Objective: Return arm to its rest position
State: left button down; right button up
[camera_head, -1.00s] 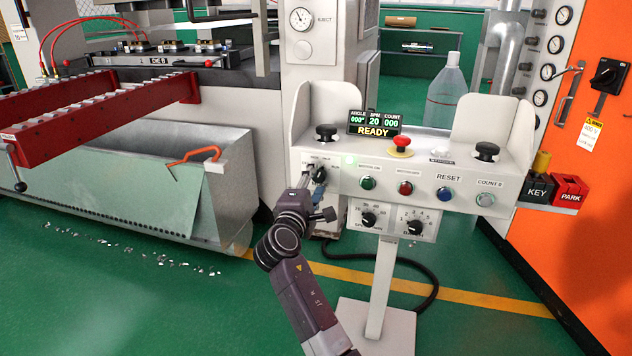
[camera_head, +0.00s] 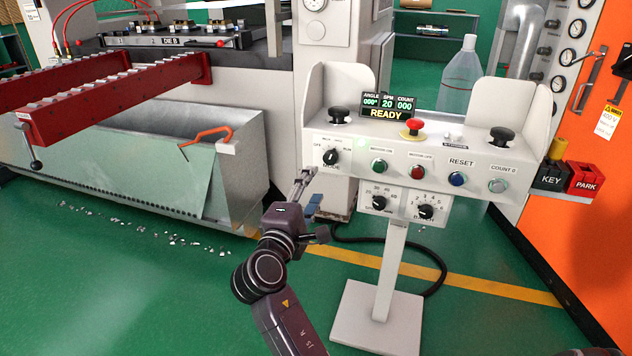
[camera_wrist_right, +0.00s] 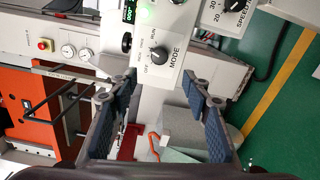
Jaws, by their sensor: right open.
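My right gripper (camera_head: 306,190) hangs in front of and to the lower left of the white control console (camera_head: 395,235). In the right wrist view its two blue-padded fingers (camera_wrist_right: 163,105) stand wide apart with nothing between them. The black MODE knob (camera_head: 330,157) on the console's left end is clear of the fingers. It also shows in the right wrist view (camera_wrist_right: 160,54), with OFF and RUN marked around it; its pointer setting is hard to read. The console display (camera_head: 387,106) reads READY. My left gripper is in neither view.
A red emergency button (camera_head: 412,126) and black palm buttons top the console. A clear bottle (camera_head: 457,80) stands behind it. The grey bin (camera_head: 140,165) and red rails (camera_head: 110,95) are at left, the orange cabinet (camera_head: 590,220) at right. Metal scraps lie on the green floor.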

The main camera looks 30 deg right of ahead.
dwell(0.5)
